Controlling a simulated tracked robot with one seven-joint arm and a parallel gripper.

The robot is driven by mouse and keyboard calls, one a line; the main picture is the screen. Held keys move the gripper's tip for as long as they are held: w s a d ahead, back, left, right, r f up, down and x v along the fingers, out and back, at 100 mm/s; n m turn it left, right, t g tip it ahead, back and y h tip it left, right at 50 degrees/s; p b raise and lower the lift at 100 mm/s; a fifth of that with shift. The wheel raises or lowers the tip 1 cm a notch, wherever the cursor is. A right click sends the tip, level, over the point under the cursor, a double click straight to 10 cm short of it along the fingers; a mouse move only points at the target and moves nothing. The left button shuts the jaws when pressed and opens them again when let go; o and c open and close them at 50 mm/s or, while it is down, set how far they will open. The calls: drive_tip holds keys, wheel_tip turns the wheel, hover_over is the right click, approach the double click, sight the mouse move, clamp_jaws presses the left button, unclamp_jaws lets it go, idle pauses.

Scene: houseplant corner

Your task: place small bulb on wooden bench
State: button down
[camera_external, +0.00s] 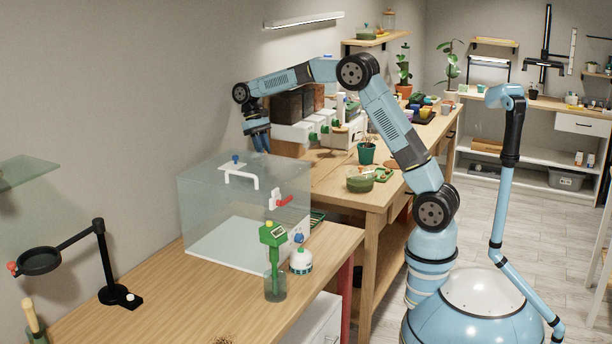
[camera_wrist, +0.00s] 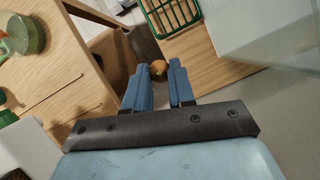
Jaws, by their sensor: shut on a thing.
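A small brown bulb (camera_wrist: 158,68) shows in the wrist view between the tips of my blue fingers. My gripper (camera_external: 262,150) is shut on it and points down, high above the wooden benches and near the wall, behind the clear box. I cannot make out the bulb in the external view. The near wooden bench (camera_external: 160,312) fills the lower left of the external view. A second wooden bench (camera_external: 330,180) stands behind it, and its top also shows at left in the wrist view (camera_wrist: 65,90).
A clear box (camera_external: 245,205) with a white handle stands on the near bench, beside a green meter (camera_external: 274,245) in a glass. A green wire basket (camera_wrist: 170,18) lies near the fingers' line of sight. The near bench's front is mostly clear.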

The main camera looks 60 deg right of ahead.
wheel_tip(320, 180, up, 19)
drive_tip(key=s+d+f+m+t+y, duration=0.1)
drive_tip(key=s+d+m+t, duration=0.3)
drive_tip(key=d+m, duration=0.95)
drive_tip(key=s+d+m+t+y, duration=0.2)
drive_tip(key=s+d+m, duration=0.4)
drive_tip(key=d, duration=1.5)
drive_tip(key=s+d+m+t+h, duration=0.3)
drive_tip(key=s+d+m+h, duration=0.3)
drive_tip(key=s+d+m, duration=1.5)
drive_tip(key=n, duration=0.3)
approach(383, 161)
drive_tip(key=shift+w+d+f, duration=0.15)
drive_tip(key=shift+w+f, duration=0.55)
drive_tip(key=shift+w, duration=0.35)
drive_tip(key=shift+w+d+f, duration=0.3)
drive_tip(key=shift+f, duration=0.2)
drive_tip(key=shift+d+f, duration=0.1)
drive_tip(key=shift+f, duration=1.5)
